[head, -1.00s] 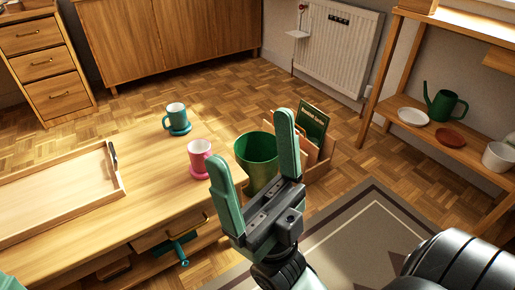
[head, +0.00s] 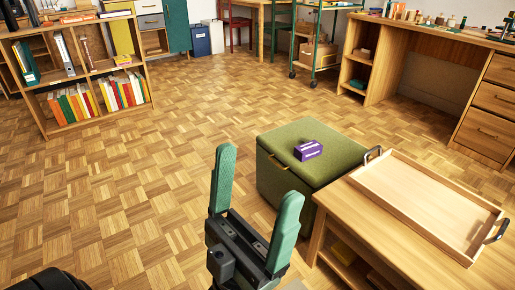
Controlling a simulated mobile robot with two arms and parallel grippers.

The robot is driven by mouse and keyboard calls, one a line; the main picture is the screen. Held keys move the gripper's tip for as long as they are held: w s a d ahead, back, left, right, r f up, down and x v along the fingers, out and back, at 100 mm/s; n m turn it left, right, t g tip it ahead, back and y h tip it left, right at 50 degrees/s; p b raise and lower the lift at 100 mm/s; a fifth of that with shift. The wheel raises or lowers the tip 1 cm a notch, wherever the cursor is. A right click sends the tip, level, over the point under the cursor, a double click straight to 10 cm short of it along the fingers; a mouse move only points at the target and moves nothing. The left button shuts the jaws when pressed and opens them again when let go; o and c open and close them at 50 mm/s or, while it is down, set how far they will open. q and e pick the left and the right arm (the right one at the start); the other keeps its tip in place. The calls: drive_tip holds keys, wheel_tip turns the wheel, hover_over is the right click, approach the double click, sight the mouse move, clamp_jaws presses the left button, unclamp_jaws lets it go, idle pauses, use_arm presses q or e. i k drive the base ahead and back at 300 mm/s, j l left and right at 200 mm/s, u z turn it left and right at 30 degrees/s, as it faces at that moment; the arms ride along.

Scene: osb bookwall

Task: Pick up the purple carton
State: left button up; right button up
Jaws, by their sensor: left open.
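The purple carton (head: 308,150) is a small box with a pale band on its side. It lies on top of a green upholstered storage box (head: 286,141), near its middle. My left gripper (head: 254,192) is in front of the green box, to the lower left of the carton in the head view. Its two green fingers are spread and nothing is between them. It is apart from the carton. My right gripper is not in the head view.
A wooden table with a handled tray (head: 400,195) stands right of the green box. A bookshelf (head: 93,98) is at the back left and a desk (head: 440,35) at the back right. The parquet floor left of the green box is clear.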

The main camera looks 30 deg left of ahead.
sight(308, 150)
drive_tip(key=u, duration=0.6)
drive_tip(key=i+j+u, duration=0.1)
drive_tip(key=i+j, duration=0.6)
drive_tip(key=i, duration=0.3)
drive_tip(key=i+j+u, duration=0.15)
drive_tip(key=i+j, duration=0.2)
drive_tip(key=i, duration=0.15)
